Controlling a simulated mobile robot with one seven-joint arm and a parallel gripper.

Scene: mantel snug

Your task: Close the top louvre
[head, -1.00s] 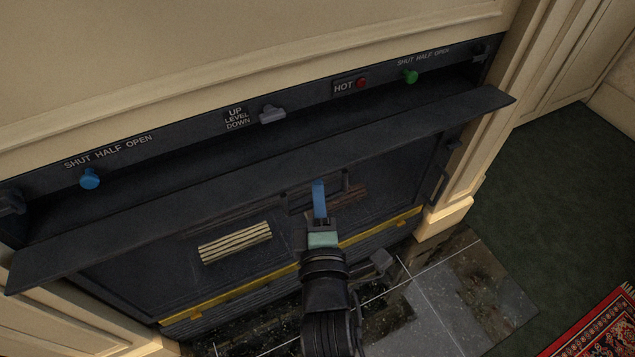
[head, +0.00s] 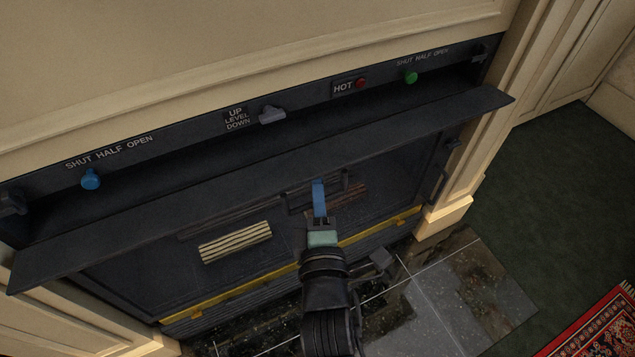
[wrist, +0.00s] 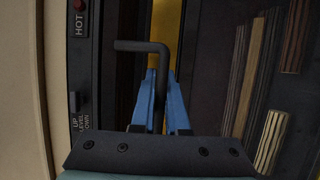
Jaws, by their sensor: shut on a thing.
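A long dark slanted flap (head: 250,168), which looks like the top louvre, juts from the upper front of the dark fireplace unit in the head view. My gripper (head: 319,183) is below its front edge, with its blue fingers close together on a thin dark bar handle (head: 298,202). In the wrist view the bent dark bar (wrist: 140,46) runs down between the blue fingertips (wrist: 161,76). The fingers hide part of the bar, and I cannot tell where it is fixed.
Above the flap are a blue knob (head: 91,180), a grey lever (head: 272,115), a red lamp (head: 361,83) and a green knob (head: 411,77). Pale slats (head: 235,242) and a yellow strip (head: 200,304) lie lower.

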